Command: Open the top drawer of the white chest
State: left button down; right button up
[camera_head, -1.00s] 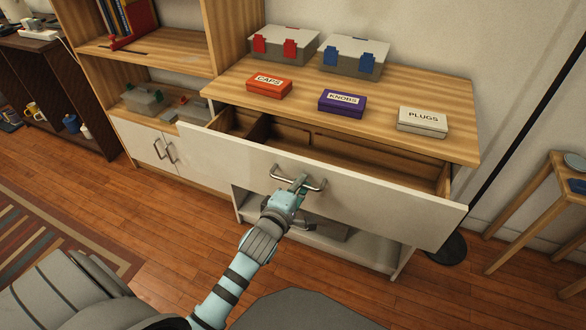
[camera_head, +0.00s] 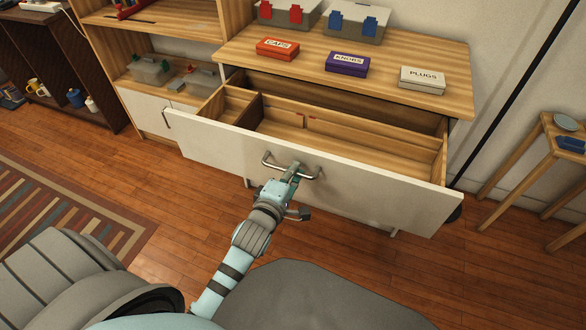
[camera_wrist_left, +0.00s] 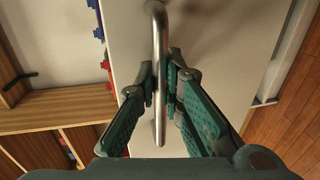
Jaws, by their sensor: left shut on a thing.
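The white chest's wooden top (camera_head: 390,68) stands ahead of me. Its top drawer (camera_head: 370,200) is pulled well out, and its wooden inside with dividers shows from above. The drawer has a metal bar handle (camera_head: 312,172) on its white front. In the left wrist view the handle (camera_wrist_left: 158,40) runs between the two fingers (camera_wrist_left: 160,85). My right gripper is not in view.
On the chest top are a red CAPS box (camera_head: 278,49), a purple KNOBS box (camera_head: 346,64), a white PLUGS box (camera_head: 422,79) and two grey cases with red and blue latches. A wooden stool (camera_head: 540,160) stands at the right. A striped rug (camera_head: 70,220) lies at the left.

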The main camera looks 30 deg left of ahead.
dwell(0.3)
pick_arm(q)
jog(key=c, duration=1.7)
grip_release()
jog(key=v, duration=1.2)
jog(key=shift+a, duration=0.1)
